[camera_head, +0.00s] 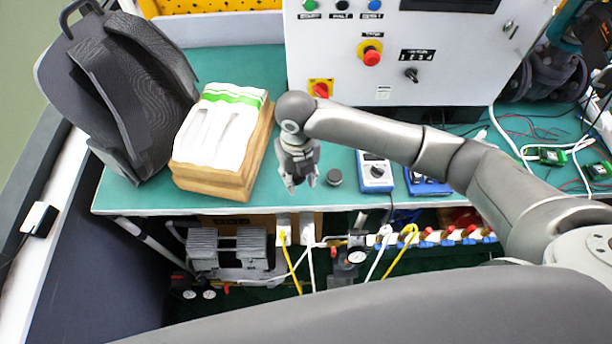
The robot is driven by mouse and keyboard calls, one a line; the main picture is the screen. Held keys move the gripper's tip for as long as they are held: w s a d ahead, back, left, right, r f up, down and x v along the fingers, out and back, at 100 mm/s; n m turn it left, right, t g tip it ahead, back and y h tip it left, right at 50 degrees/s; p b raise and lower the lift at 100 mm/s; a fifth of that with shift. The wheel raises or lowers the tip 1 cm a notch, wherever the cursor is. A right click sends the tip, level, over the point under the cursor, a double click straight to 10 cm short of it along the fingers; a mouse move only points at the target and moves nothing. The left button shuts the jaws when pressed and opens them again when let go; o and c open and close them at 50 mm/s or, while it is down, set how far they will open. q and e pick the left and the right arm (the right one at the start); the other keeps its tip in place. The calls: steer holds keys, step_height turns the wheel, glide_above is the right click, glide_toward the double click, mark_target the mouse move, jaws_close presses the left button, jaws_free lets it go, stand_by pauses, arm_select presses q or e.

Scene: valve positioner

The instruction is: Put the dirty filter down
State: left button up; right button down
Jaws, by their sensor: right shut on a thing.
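My right gripper (301,181) reaches in from the right and points down over the front part of the green bench top (240,203). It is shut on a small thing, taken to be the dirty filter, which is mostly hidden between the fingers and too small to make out. A small dark round piece (335,177) sits on the bench just right of the fingertips, apart from them. My left gripper is not in view.
A wooden box with white packs (215,180) and a dark backpack (120,95) stand to the left. A multimeter (375,172) and a blue device (428,184) lie right. A control panel (390,55) stands behind. Loose cables and circuit boards (552,156) are far right.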

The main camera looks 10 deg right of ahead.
mark_target(306, 189)
steer(key=f, duration=0.1)
steer(key=w+d+f, duration=0.2)
steer(key=shift+w+f+p, duration=0.1)
steer(key=shift+f+p, duration=0.2)
steer(key=shift+f, duration=0.05)
step_height(306, 189, down, 3)
steer(key=shift+w+d+f, duration=0.1)
steer(key=shift+d, duration=0.05)
steer(key=shift+f, duration=0.15)
steer(key=shift+f, duration=0.2)
steer(key=c, duration=1)
jaws_free()
steer(key=shift+r, duration=0.1)
